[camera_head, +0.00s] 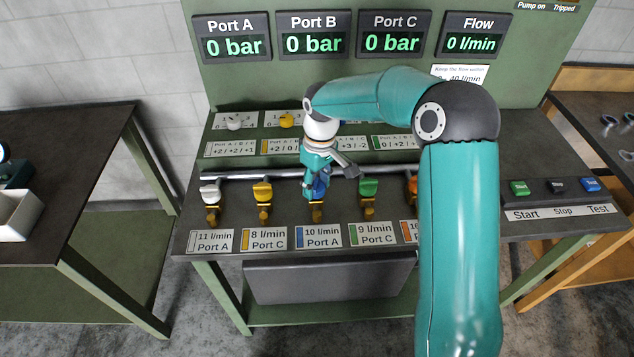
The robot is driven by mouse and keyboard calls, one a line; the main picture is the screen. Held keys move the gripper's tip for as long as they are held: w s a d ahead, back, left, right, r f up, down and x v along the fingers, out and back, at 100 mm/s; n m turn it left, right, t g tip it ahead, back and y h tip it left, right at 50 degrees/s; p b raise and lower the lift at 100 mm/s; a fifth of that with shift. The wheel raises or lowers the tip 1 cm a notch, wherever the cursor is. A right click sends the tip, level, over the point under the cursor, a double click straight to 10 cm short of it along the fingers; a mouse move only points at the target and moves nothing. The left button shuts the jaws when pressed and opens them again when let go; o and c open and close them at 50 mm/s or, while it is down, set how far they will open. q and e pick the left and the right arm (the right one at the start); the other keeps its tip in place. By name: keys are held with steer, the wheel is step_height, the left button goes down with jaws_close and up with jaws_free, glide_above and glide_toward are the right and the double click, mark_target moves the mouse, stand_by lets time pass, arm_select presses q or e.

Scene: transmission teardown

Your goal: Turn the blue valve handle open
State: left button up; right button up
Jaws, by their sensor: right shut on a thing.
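The blue valve handle (320,187) sits on the middle brass valve of the row, behind the label "10 l/min Port A" (319,236). Its upper part is hidden by my right gripper (315,178). My right gripper points down from above and is shut on the blue handle. The exact angle of the handle is hard to tell. My left gripper is not in view.
White (210,192), yellow (262,192), green (368,187) and orange (412,188) valve handles stand close on both sides. Displays above read 0 for Port A (231,41), B, C and Flow. Start (520,187), Stop and Test buttons are at right.

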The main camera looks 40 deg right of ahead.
mark_target(318, 180)
steer(key=shift+n, duration=1.3)
steer(key=o, duration=1.1)
steer(key=shift+o, duration=0.2)
step_height(318, 180, up, 12)
steer(key=shift+w+d, duration=0.2)
steer(key=shift+d, duration=0.2)
steer(key=shift+f, duration=0.1)
